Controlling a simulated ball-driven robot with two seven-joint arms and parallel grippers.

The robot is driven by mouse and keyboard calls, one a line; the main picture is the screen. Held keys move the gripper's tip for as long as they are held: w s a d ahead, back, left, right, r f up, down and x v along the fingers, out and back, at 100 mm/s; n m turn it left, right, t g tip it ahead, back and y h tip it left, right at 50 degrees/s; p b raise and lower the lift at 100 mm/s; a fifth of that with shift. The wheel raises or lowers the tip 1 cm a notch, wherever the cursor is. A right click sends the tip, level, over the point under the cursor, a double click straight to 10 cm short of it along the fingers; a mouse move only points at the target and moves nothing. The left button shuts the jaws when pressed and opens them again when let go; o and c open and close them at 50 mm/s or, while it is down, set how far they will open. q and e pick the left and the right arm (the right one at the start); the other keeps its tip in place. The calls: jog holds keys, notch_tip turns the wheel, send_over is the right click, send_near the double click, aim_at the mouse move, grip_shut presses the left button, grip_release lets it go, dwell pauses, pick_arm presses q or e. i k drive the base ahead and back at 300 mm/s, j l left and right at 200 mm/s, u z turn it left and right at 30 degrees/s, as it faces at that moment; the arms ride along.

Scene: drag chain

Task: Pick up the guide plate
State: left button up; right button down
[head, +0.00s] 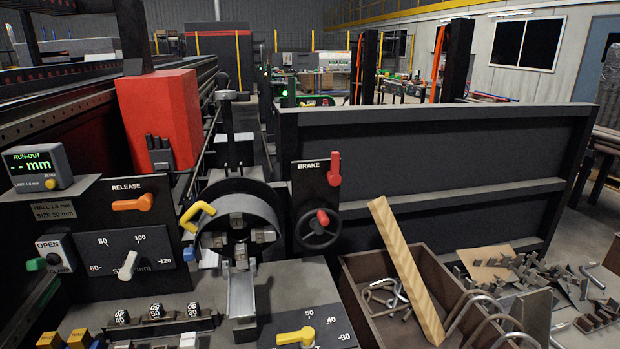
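Neither of my grippers shows in the head view. No part is marked as the guide plate, and I cannot tell which one it is. Several small dark blocks with white numbers (155,311) stand in a row on the bench at the lower left. A grey metal channel (241,294) lies in front of the round chuck-like head (240,240), whose several jaws surround a central opening. Yellow and blue blocks (78,338) are partly cut off at the bottom left edge.
An open brown bin (361,268) holds bent metal rods and a slanted wooden plank (405,270) that rises above its rim. Loose brackets lie to its right. A panel with an orange release lever (132,204) stands left, and a brake handle (334,169) and handwheel (317,231) stand right of the head.

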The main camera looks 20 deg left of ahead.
aim_at(157, 312)
jog(key=k+u, duration=0.1)
jog(key=u, duration=1.45)
